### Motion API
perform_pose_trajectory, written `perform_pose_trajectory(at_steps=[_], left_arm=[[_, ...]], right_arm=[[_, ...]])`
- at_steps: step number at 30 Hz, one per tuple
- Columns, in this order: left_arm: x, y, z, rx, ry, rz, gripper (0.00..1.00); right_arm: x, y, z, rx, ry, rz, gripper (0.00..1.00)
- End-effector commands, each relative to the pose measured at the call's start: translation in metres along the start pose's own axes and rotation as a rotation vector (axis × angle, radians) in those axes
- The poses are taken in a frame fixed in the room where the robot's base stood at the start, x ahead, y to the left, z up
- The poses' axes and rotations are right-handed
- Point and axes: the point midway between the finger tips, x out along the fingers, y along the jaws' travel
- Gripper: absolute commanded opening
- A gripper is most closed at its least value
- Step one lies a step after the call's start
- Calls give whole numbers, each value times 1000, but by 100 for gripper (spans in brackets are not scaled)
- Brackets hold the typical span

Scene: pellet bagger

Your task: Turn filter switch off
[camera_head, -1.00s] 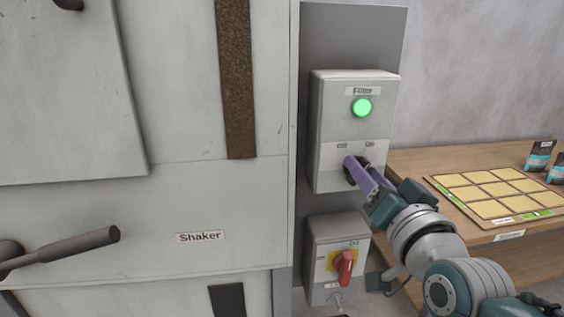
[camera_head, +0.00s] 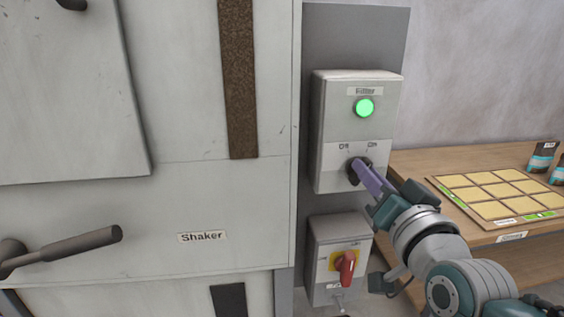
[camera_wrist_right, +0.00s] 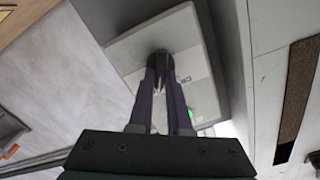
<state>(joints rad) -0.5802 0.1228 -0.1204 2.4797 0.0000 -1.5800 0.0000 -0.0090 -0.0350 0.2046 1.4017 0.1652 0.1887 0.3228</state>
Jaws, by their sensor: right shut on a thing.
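The Filter box (camera_head: 330,115) is a grey box with a lit green lamp (camera_head: 364,108) and a black rotary switch (camera_head: 353,177) between Off and On marks. My right gripper (camera_head: 364,172) is at this switch, its purple fingers shut on the knob and hiding much of it. In the right wrist view both fingers (camera_wrist_right: 163,75) close around the dark knob (camera_wrist_right: 160,55), one on each side. The knob's exact pointing direction is hard to tell. My left gripper is not in view.
Below is a second switch box (camera_head: 322,262) with a red handle (camera_head: 346,267) on a yellow plate. The Shaker cabinet (camera_head: 200,205) with a lever handle (camera_head: 70,250) fills the left. A wooden table (camera_head: 420,165) holding a sample board (camera_head: 440,183) stands right.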

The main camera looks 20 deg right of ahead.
Motion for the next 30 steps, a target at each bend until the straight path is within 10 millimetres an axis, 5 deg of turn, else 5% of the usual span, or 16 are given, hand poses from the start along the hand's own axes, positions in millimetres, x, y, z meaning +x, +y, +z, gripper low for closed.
perform_pose_trajectory(at_steps=[11, 30], left_arm=[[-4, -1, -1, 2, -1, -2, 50], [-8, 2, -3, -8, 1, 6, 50]], right_arm=[[0, -2, 0, -161, 0, 1, 0], [0, -5, 3, -746, -1, 1, 0]])
